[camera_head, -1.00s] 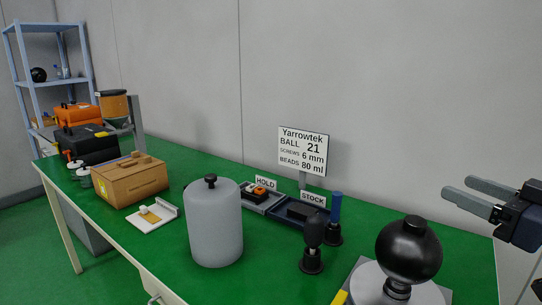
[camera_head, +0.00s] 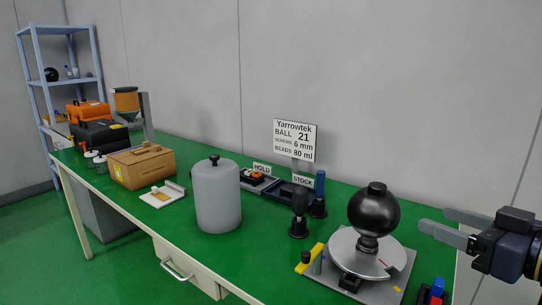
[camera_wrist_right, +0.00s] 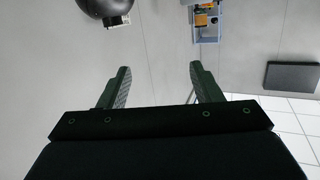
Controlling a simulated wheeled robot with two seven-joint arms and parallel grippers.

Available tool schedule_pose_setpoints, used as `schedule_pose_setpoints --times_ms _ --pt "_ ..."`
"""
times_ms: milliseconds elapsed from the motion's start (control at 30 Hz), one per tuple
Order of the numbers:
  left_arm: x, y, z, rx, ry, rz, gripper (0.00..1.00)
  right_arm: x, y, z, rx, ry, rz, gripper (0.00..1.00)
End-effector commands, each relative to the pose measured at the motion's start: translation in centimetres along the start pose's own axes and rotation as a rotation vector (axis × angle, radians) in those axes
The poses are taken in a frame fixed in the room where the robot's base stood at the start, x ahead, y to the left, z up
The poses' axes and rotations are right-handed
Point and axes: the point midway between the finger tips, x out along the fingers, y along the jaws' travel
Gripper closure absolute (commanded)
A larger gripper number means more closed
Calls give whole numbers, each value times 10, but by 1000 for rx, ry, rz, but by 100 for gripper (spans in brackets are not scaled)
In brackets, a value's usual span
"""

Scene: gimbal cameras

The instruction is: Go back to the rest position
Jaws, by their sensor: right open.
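My right gripper (camera_head: 442,226) is at the right of the head view, beside the black ball (camera_head: 374,212) and apart from it. Its two fingers are spread and nothing is between them. The fingers also show apart and empty in the right wrist view (camera_wrist_right: 157,88), where a dark rounded thing (camera_wrist_right: 105,8) shows at the top left. The black ball sits on a round grey plate (camera_head: 345,262) on a square base. My left gripper is in neither view.
The green bench (camera_head: 270,245) carries a grey cylinder (camera_head: 217,197), a cardboard box (camera_head: 141,167), trays marked HOLD and STOCK, and a sign (camera_head: 295,140). Red and blue pieces (camera_head: 434,291) lie at the front right. A shelf (camera_head: 60,85) stands far left.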

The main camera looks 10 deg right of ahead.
Motion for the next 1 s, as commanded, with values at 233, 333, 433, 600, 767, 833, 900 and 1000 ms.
schedule_pose_setpoints --times_ms 233,333,433,600,767,833,900,1000 --pt "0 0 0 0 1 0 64 12 -42 65 82 -205 0 41" --pt "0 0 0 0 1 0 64 15 -60 100 131 -311 8 41" --pt "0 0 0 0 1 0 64 16 -78 140 194 -427 25 41" --pt "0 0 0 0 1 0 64 11 -105 206 310 -620 65 41" --pt "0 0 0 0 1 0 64 0 -125 258 416 -779 111 41" --pt "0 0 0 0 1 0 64 -7 -134 278 461 -841 132 41" --pt "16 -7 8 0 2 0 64 -5 -134 300 476 -848 136 41" --pt "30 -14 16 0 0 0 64 -2 -133 316 485 -845 136 41"
